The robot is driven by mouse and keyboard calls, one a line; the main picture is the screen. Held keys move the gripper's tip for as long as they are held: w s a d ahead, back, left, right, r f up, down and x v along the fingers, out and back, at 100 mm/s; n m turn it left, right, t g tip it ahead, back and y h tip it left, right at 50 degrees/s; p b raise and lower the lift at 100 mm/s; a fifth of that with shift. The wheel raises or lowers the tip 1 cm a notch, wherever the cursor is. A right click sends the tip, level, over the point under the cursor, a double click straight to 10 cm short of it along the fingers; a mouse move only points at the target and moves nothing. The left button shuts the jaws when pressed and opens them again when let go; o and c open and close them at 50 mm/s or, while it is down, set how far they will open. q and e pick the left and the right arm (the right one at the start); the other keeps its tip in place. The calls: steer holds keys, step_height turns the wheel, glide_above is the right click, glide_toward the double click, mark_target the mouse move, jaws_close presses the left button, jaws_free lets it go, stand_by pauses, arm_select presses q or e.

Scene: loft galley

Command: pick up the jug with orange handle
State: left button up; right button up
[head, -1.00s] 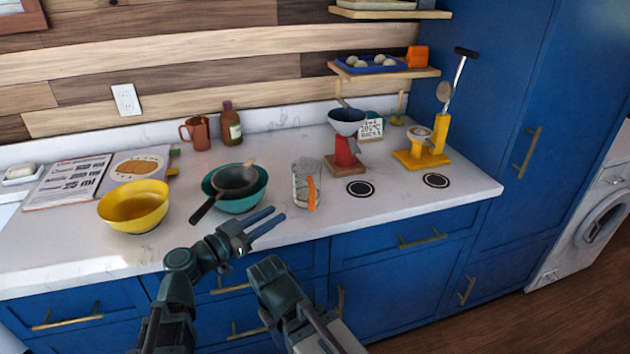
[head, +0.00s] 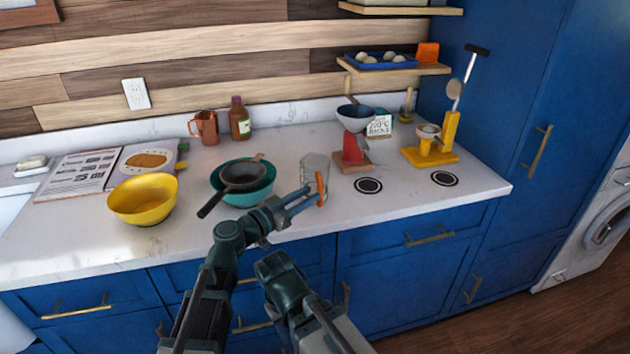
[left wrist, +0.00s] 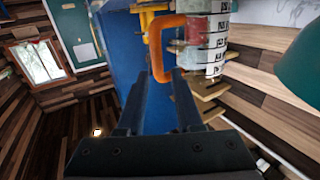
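The jug (head: 313,168) is clear, with an orange handle (head: 321,187) facing the counter's front edge. It stands upright on the white counter. My left gripper (head: 311,194) is at the handle, with its fingers reaching in from the lower left. In the left wrist view the orange handle (left wrist: 179,60) is at the fingertips, between the two parted fingers (left wrist: 160,85). The jug's body with measuring marks (left wrist: 207,45) is beyond it. The fingers look open; I cannot tell whether they touch the handle. My right arm shows at the bottom middle, but its fingers are not visible.
A teal bowl (head: 257,195) with a dark pan (head: 242,175) across it stands just left of the jug. A yellow bowl (head: 141,201) is further left. A red stand (head: 352,148) and a yellow stand (head: 432,157) are to the right.

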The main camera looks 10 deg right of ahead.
mark_target(320, 205)
arm_select(q)
steer(key=x, duration=0.4)
steer(key=shift+w+d+f, duration=0.1)
steer(key=shift+d, duration=0.3)
steer(key=shift+c, duration=0.2)
jaws_close()
stand_by(0.9)
